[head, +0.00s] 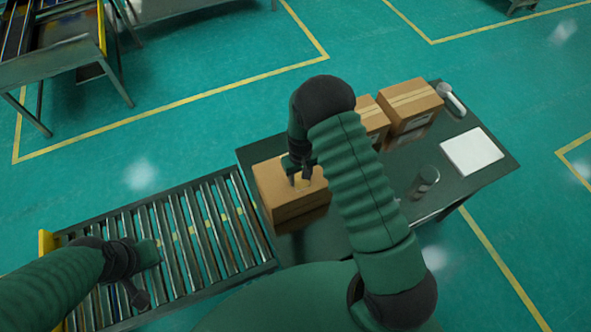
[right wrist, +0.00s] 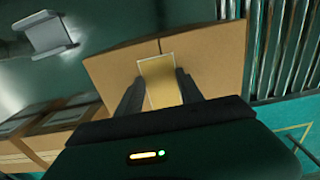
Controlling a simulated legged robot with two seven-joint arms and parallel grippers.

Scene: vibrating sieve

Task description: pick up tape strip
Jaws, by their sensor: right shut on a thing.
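The tape strip (right wrist: 160,82) is a short tan-yellow piece on the top seam of a cardboard box (right wrist: 215,55). In the right wrist view it lies between the two dark fingers of my right gripper (right wrist: 158,88). In the head view the right gripper (head: 304,178) points down at the top of the box (head: 285,205), near the table's left end, and a bit of the yellow strip shows there. The right gripper is shut on the strip. My left gripper (head: 148,278) hangs over the roller conveyor; its fingers are too unclear to judge.
The roller conveyor (head: 185,235) meets the dark table's (head: 455,185) left end. More boxes (head: 408,105) stand at the back, partly behind my right arm. A white pad (head: 471,152), a tape dispenser (head: 452,100) and a dark cylindrical item (head: 426,178) are on the right.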

